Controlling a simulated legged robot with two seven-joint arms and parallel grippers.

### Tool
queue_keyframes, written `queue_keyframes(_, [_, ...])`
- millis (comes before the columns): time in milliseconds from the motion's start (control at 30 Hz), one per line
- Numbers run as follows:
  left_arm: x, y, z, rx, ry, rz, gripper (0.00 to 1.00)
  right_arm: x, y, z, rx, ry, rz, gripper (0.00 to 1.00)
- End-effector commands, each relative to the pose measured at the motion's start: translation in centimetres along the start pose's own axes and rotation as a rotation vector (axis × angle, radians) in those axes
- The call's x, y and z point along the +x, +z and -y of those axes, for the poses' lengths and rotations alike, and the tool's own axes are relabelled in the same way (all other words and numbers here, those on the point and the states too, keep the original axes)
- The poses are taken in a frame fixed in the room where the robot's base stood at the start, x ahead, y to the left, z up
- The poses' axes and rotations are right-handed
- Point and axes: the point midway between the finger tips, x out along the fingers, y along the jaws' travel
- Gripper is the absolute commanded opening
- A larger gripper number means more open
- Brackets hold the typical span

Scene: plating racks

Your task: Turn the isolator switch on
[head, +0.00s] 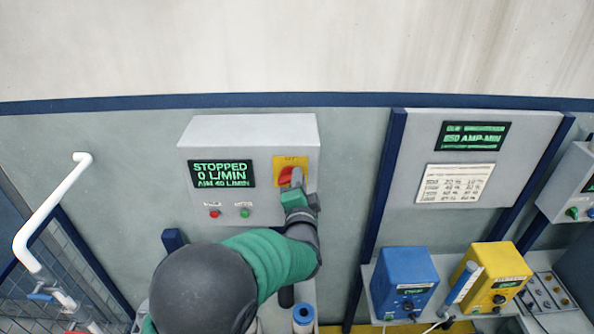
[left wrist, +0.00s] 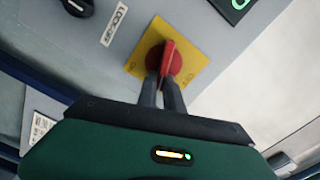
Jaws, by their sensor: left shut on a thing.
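The isolator switch is a red rotary knob (head: 286,177) on a yellow plate (head: 293,161), on the front of a grey control box (head: 255,133). It also shows in the left wrist view as a red knob with a raised handle (left wrist: 169,52) on its yellow plate (left wrist: 196,69). My left gripper (head: 295,185) is at the knob; in the left wrist view its two dark fingers (left wrist: 163,80) are shut on the red handle. The fingers hide part of the knob, and the plate's lettering is too small to read surely. My right gripper is not in view.
A green display (head: 223,173) on the box reads STOPPED, 0 L/MIN. A red button (head: 214,214) and a green button (head: 245,213) sit below it. A white pipe (head: 50,215) stands left. Blue (head: 404,270) and yellow (head: 489,270) boxes stand on a shelf at right.

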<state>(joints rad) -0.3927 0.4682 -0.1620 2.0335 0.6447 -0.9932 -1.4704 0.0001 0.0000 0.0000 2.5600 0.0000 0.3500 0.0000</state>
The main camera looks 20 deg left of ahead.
Motion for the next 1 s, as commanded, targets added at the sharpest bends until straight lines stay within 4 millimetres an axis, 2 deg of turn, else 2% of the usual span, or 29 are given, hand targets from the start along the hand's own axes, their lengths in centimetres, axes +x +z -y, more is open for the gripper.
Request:
queue_keyframes(100, [-0.1,-0.3,-0.4,0.105,0.009,-0.003,0.0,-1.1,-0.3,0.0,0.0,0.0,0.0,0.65])
queue_keyframes(500, [-0.1,0.1,-1.3,0.358,0.011,-0.003,0.0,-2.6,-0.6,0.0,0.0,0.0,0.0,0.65])
queue_keyframes(1000, [-0.2,0.2,-1.8,0.427,0.015,-0.003,0.0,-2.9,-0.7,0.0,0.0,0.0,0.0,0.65])
